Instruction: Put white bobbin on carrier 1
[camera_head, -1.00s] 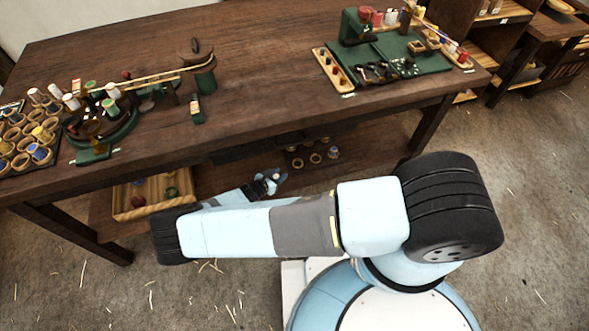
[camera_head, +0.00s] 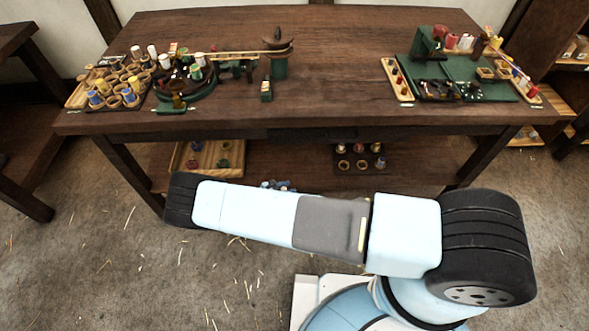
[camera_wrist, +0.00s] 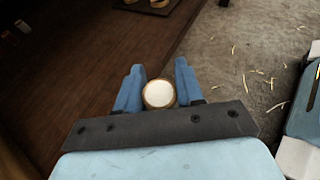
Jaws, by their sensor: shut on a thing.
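In the wrist view my gripper (camera_wrist: 158,72) is shut on a white bobbin (camera_wrist: 158,93), seen end-on as a pale disc with a tan rim between the blue fingers. In the head view, only a bit of my gripper (camera_head: 278,186) shows behind my arm, low in front of the table; the held bobbin cannot be made out there. The round green and dark braiding machine (camera_head: 187,92) stands at the left on the tabletop, with white and green bobbins around it. I cannot tell which of its carriers is carrier 1.
A wooden rack (camera_head: 75,98) of several bobbins stands left of the machine. A green mat (camera_head: 465,72) with tools lies at the right. The lower shelf holds a wooden tray (camera_head: 205,158) and a dark bobbin rack (camera_head: 358,160).

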